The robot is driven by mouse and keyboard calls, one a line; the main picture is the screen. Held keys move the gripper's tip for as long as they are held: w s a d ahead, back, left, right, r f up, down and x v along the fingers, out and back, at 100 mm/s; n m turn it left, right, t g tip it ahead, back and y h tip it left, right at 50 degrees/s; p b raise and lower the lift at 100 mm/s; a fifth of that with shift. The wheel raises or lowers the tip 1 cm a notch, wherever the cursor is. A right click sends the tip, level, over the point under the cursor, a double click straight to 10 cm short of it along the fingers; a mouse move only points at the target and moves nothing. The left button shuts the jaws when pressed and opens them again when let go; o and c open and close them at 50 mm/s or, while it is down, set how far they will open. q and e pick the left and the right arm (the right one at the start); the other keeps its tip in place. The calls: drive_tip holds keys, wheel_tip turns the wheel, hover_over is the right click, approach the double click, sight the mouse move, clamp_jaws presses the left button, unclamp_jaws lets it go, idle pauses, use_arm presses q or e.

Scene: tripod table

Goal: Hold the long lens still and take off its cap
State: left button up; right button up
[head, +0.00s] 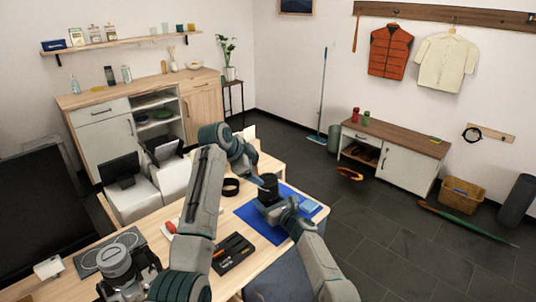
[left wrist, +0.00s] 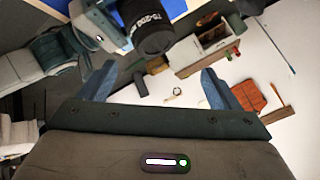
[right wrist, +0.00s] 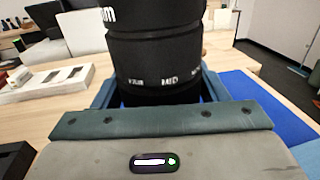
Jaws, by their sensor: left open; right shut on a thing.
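The long lens (head: 269,190) is a black cylinder standing upright over the blue mat. My right gripper (right wrist: 156,88) is shut around its barrel, with white lettering showing above the fingers. The left wrist view shows the lens (left wrist: 138,18) at the top, its dark end (left wrist: 155,43) facing my left gripper. I cannot make out the cap's edge there. My left gripper (left wrist: 158,72) is open and empty, its two blue fingers apart and short of the lens end. In the head view my left gripper (head: 262,179) is close by the lens top.
The blue mat (head: 247,213) lies on the wooden table with a light blue cloth (head: 311,207) at its right. A black tray (head: 233,253) and a dark ring (head: 231,187) lie left of the lens.

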sight(268, 178)
use_arm(q)
drive_tip(key=d+r+m+g+y, duration=0.1)
drive_tip(key=d+r+m+y, duration=0.15)
drive_tip(key=m, duration=0.75)
drive_tip(key=d+r+m+g+y, duration=0.2)
drive_tip(key=r+m+y, duration=0.1)
drive_tip(key=m, duration=0.7)
drive_tip(key=x, duration=1.2)
drive_tip(key=shift+w+d, duration=0.1)
drive_tip(key=shift+w, duration=0.35)
drive_tip(key=shift+c, duration=0.3)
drive_tip(key=c, duration=1)
